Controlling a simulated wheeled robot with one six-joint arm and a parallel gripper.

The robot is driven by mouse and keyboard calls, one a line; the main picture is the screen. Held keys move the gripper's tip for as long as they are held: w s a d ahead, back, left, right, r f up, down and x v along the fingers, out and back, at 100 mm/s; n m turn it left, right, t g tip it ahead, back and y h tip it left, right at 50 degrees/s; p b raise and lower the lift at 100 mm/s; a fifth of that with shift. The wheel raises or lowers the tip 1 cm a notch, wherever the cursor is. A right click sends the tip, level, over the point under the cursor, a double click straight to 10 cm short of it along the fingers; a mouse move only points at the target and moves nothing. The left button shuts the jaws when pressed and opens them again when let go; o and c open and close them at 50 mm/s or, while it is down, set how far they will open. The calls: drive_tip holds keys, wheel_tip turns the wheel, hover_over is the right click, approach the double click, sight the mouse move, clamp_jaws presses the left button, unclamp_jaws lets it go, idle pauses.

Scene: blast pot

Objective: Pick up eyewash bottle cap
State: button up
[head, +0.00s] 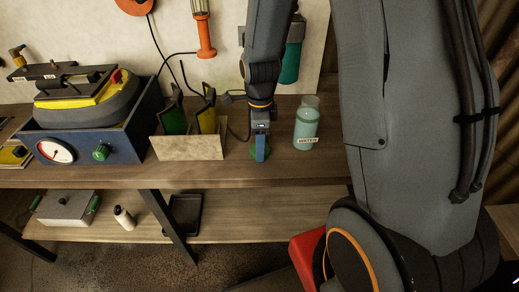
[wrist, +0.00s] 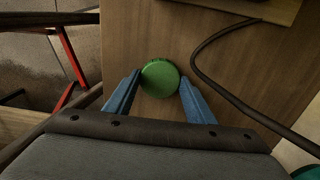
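The eyewash bottle cap is a round green disc (wrist: 160,77) lying on the wooden workbench top. In the wrist view it sits between and slightly beyond the tips of my gripper's two blue fingers (wrist: 158,85). A bottle of pale green liquid labelled WATER (head: 306,124) stands upright just right of my gripper.
A holder with green and yellow pieces (head: 188,148) stands left of my gripper. A dark cable (wrist: 222,78) curves over the bench to the right of the cap in the wrist view. A blue box with a gauge (head: 92,146) is farther left. The bench's front edge is close.

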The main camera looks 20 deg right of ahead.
drive_tip(key=c, duration=0.5)
drive_tip(key=shift+o, duration=0.2)
drive_tip(key=shift+r, duration=0.1)
wheel_tip(320, 180, up, 10)
drive_tip(key=b, duration=0.2)
drive_tip(key=d+r+m+p, duration=0.1)
drive_tip(key=d+r+p, duration=0.3)
drive_tip(key=d+r+m+p, duration=0.1)
drive_tip(key=d+r+p, duration=0.2)
drive_tip(key=d+p, duration=0.1)
drive_tip(key=d+r+m+p, duration=0.1)
drive_tip(key=d+r+p, duration=0.3)
drive_tip(key=d, duration=0.2)
drive_tip(key=shift+s+r+m, duration=0.35)
drive_tip(key=shift+s+m, duration=0.05)
drive_tip(key=shift+d+r, duration=0.1)
drive_tip(key=shift+d, duration=0.15)
